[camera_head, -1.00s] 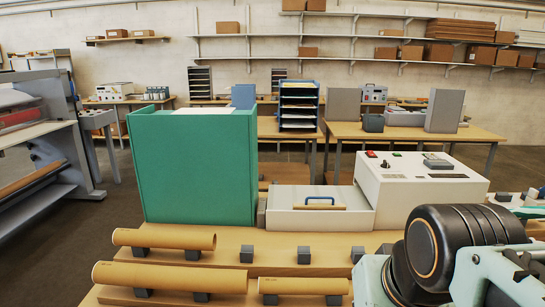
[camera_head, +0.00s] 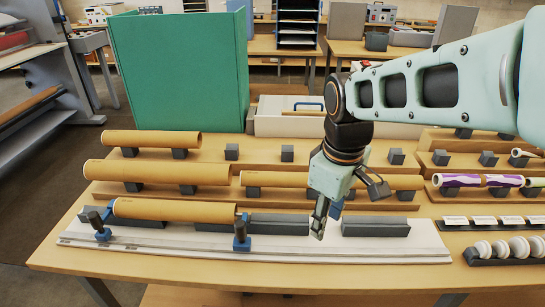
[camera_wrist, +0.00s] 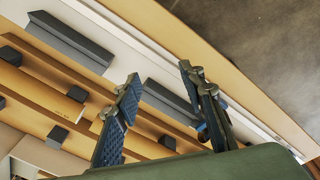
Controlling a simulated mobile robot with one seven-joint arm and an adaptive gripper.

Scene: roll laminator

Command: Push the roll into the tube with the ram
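A brown tube (camera_head: 175,210) lies level along a white tray (camera_head: 330,252) at the front of the table, between two blue clamps (camera_head: 241,236) with dark knobs. Its inside is not visible. A roll with a purple and white pattern (camera_head: 462,181) rests on the right-hand rack. I cannot pick out the ram with certainty. My gripper (camera_head: 323,222) points down over the tray, to the right of the clamped tube and apart from it. In the wrist view my gripper (camera_wrist: 159,75) has its two fingers spread, with nothing held between them.
Dark grey blocks (camera_head: 375,229) stand along the tray. Brown tubes (camera_head: 158,173) lie on stepped racks behind it. A green panel (camera_head: 180,75) stands at the back left. White rings (camera_head: 500,249) sit in a dark holder at the front right. The tray's front right is bare.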

